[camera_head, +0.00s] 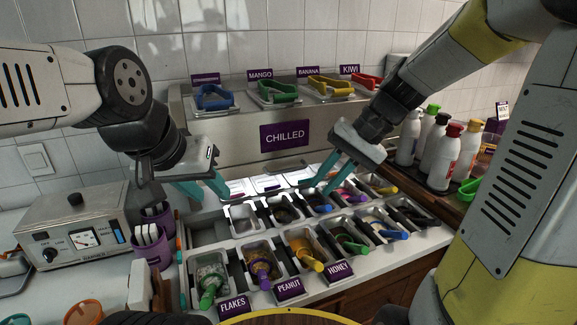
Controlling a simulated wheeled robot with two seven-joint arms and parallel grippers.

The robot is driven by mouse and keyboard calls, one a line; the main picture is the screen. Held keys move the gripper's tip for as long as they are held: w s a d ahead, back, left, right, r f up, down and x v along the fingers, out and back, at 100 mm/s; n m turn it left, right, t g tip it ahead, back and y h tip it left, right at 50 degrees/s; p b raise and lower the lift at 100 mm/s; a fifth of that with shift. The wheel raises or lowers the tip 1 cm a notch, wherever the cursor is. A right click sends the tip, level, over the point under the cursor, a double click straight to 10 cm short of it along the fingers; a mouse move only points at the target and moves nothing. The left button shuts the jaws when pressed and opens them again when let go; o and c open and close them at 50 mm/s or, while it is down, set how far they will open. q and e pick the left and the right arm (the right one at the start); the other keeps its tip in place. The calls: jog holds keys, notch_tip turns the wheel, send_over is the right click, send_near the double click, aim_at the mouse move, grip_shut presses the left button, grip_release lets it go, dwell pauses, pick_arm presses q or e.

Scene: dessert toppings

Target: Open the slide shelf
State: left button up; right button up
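The steel unit (240,146) with a purple "CHILLED" sign (285,136) stands against the tiled wall. I cannot tell for certain which part of it is the slide shelf. Below its front panel lie rows of topping containers, and bright white pans (268,182) sit at the back. My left gripper (216,195), with teal fingers apart, is over the back left of the container rows. My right gripper (315,188), also with teal fingers apart, is over the back middle. Both look empty. Whether the fingertips touch the unit is unclear.
Coloured tongs (213,97) sit on top of the unit behind labels. Several squeeze bottles (442,155) stand in a tray at the right. A steel appliance (75,225) and purple cups (152,247) are at the left. Scoop handles (312,263) stick up from the front containers.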

aim_at(295, 168)
jog(key=w+f+m+g+y, duration=0.1)
jog(key=w+f+m+y, duration=0.25)
jog(key=w+y, duration=0.75)
jog(key=a, duration=0.2)
jog(key=w+a+f+h, duration=0.1)
jog(key=a, duration=0.2)
jog(key=w+a+h, duration=0.1)
jog(key=a, duration=0.2)
jog(key=shift+f, duration=0.2)
grip_shut()
jog(key=shift+d, duration=0.1)
dwell(0.6)
